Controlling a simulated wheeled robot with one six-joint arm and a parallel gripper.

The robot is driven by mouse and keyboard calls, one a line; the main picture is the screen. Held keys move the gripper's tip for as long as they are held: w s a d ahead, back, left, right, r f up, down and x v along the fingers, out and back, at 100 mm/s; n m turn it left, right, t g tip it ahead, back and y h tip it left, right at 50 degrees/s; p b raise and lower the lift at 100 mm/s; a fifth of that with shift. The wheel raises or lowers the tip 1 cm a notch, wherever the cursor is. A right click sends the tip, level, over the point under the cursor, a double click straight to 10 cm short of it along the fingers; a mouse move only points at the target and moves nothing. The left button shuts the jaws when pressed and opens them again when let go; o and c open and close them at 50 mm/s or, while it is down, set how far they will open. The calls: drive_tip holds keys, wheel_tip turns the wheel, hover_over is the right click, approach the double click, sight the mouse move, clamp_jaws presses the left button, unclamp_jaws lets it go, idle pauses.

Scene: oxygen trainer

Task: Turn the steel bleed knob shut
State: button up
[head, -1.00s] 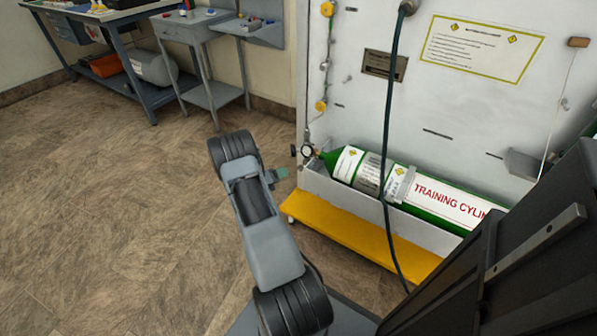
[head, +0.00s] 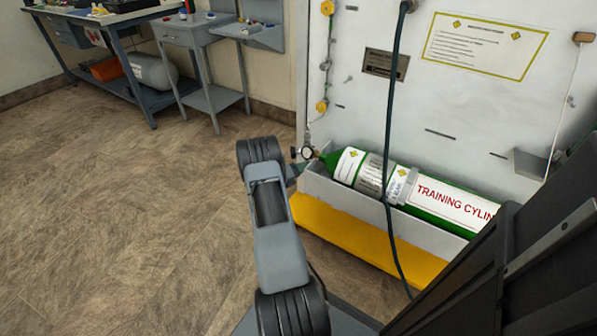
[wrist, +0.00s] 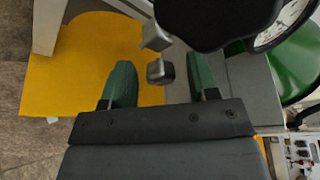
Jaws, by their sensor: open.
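In the wrist view a small steel knob (wrist: 160,72) shows between the two green fingers of my gripper (wrist: 162,66). The gripper is open, with a visible gap on each side of the knob. A second steel piece (wrist: 155,37) sits just beyond it, beside a large black rounded part (wrist: 215,22). In the head view my arm hides most of the gripper, which is by the valve end of the green training cylinder (head: 430,205). The knob cannot be made out there.
A pressure gauge (head: 307,152) stands at the cylinder's neck and also shows in the wrist view (wrist: 288,22). A yellow step (head: 350,240) runs below the white cradle. A dark hose (head: 388,130) hangs in front of the cylinder. Floor to the left is clear.

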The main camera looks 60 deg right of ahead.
drive_tip(key=shift+c, duration=0.5)
drive_tip(key=c, duration=0.8)
drive_tip(key=shift+s+r+m+t+y+b, duration=0.1)
drive_tip(key=shift+m+t+y+b, duration=0.15)
drive_tip(key=shift+m+t, duration=0.6)
drive_tip(key=shift+m+t+y+b, duration=0.15)
drive_tip(key=shift+m+t+b, duration=0.15)
drive_tip(key=shift+m, duration=0.95)
drive_tip(key=o, duration=0.9)
